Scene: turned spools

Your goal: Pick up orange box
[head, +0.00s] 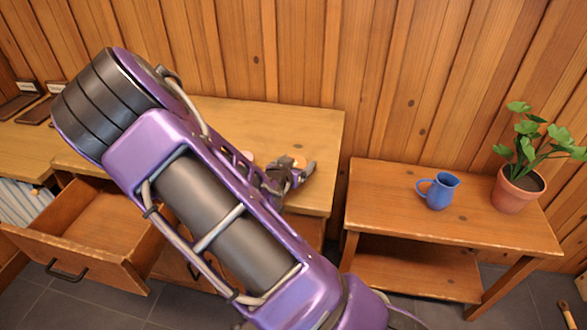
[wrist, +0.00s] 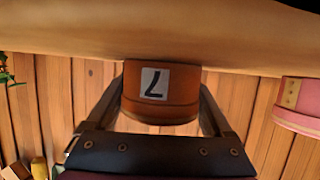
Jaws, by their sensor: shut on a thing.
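The orange box (wrist: 162,92) is a rounded orange-brown container with a white label bearing a dark mark like a 7. In the wrist view it sits between the two fingers of my gripper (wrist: 162,100), which is shut on it. In the head view my gripper (head: 301,172) is over the right part of the middle table (head: 310,125), and a small orange patch of the box (head: 299,162) shows beside the fingers. The rest of the box is hidden there by the gripper. I cannot tell whether it touches the tabletop.
A pink container (wrist: 300,105) stands to the right in the wrist view. A lower table (head: 380,190) at right bears a blue mug (head: 439,191) and a potted plant (head: 518,188). An open drawer (head: 80,225) juts out at left. My arm hides much of the middle table.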

